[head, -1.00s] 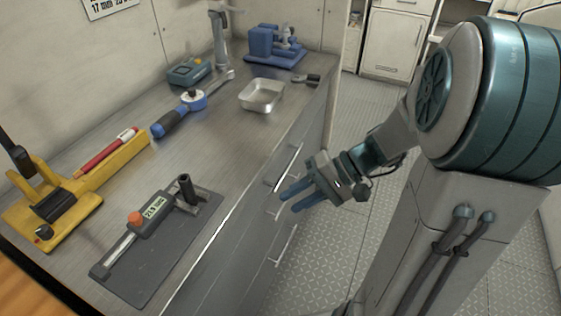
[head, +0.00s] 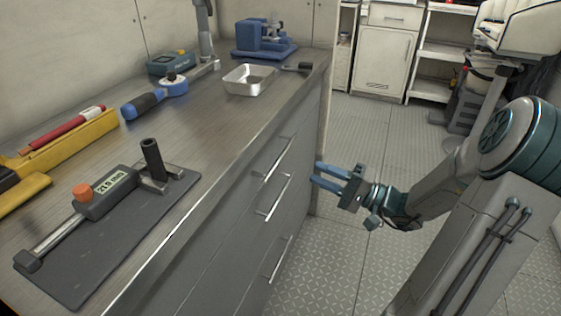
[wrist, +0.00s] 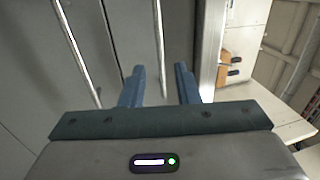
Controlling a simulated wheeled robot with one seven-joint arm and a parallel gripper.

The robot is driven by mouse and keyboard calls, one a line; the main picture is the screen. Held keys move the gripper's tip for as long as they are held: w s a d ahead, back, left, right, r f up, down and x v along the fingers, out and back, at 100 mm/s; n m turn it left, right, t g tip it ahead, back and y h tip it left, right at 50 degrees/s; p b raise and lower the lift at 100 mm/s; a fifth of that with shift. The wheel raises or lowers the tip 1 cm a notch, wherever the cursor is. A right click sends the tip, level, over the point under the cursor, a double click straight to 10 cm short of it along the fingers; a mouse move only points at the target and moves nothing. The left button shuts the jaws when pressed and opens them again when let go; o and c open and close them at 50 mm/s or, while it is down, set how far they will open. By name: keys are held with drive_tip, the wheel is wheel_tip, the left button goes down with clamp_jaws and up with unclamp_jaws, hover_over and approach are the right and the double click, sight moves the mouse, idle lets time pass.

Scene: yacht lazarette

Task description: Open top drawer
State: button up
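The grey cabinet front has three drawers, each with a bar handle, and all look shut. The top drawer's handle (head: 279,157) is just below the counter edge; in the wrist view its bar (wrist: 159,45) runs upright. The middle handle (head: 273,197) and bottom handle (head: 278,259) are below it. My gripper (head: 316,174) is open and empty, to the right of the top handle in the head view. In the wrist view, my blue fingers (wrist: 161,75) point at the cabinet, with the top bar lined up between them. Contact is not visible.
The counter (head: 215,133) holds a caliper-like gauge on a dark mat (head: 110,230), a blue-handled tool (head: 155,97), a metal tray (head: 249,80) and a yellow tool (head: 60,150). Open floor (head: 375,135) lies right of the cabinet; a white cabinet (head: 382,60) stands behind.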

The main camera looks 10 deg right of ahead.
sight(281, 155)
drive_tip(key=b+x, duration=0.1)
drive_tip(key=x, duration=1)
drive_tip(key=shift+a+b, duration=0.1)
drive_tip(key=shift+b, duration=0.3)
clamp_jaws()
